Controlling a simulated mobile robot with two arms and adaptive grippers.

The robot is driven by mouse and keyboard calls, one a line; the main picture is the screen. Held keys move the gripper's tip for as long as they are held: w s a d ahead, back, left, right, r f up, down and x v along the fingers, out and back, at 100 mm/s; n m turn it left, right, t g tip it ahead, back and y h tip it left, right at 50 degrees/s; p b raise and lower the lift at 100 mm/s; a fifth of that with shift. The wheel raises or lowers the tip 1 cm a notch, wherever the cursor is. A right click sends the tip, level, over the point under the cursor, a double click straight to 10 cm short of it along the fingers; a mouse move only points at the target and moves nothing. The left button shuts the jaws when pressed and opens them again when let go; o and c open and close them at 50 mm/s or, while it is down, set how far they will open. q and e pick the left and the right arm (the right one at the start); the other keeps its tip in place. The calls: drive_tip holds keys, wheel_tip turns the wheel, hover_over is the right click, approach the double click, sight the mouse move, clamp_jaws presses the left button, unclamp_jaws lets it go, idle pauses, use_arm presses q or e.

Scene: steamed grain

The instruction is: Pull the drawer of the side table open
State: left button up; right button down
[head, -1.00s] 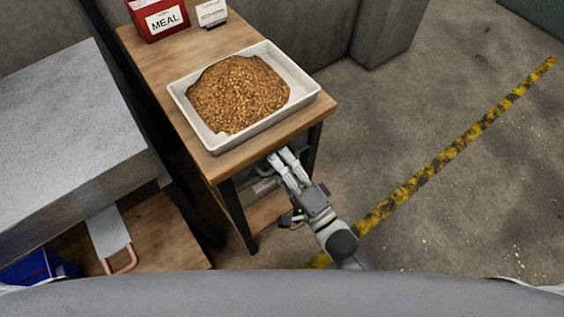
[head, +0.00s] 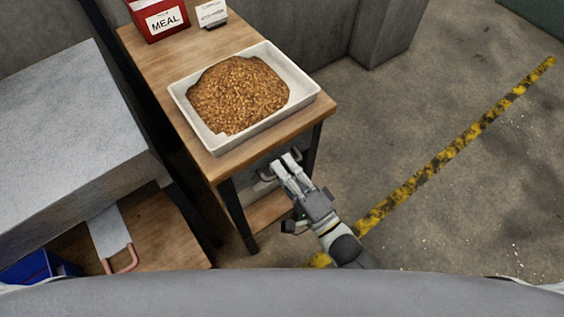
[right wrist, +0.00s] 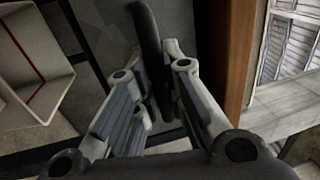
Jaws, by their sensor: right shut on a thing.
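The wooden side table (head: 222,168) with dark legs stands left of centre in the head view. Its drawer is mostly hidden under the top, and a grey handle (head: 266,175) shows below the front edge. My right gripper (head: 284,160) reaches in from below right and is shut on the handle. In the right wrist view a dark handle bar (right wrist: 148,35) runs between the fingers of the right gripper (right wrist: 158,90). How far the drawer stands out cannot be told. My left gripper is out of view.
A white tray of grain (head: 312,88) sits on the table top, with a red MEAL box (head: 148,10) and a small card (head: 211,13) behind. A grey metal unit (head: 65,140) stands at left. The floor at right is clear, with a yellow-black stripe (head: 420,180).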

drive_tip(key=r+p+v, duration=0.2)
drive_tip(key=v, duration=0.9)
drive_tip(key=r+p+v, duration=0.2)
drive_tip(key=v, duration=0.9)
drive_tip(key=shift+s+d, duration=0.25)
drive_tip(key=shift+s, duration=0.05)
drive_tip(key=c, duration=1.5)
unclamp_jaws()
drive_tip(key=shift+r, duration=0.1)
drive_tip(key=v, duration=1.2)
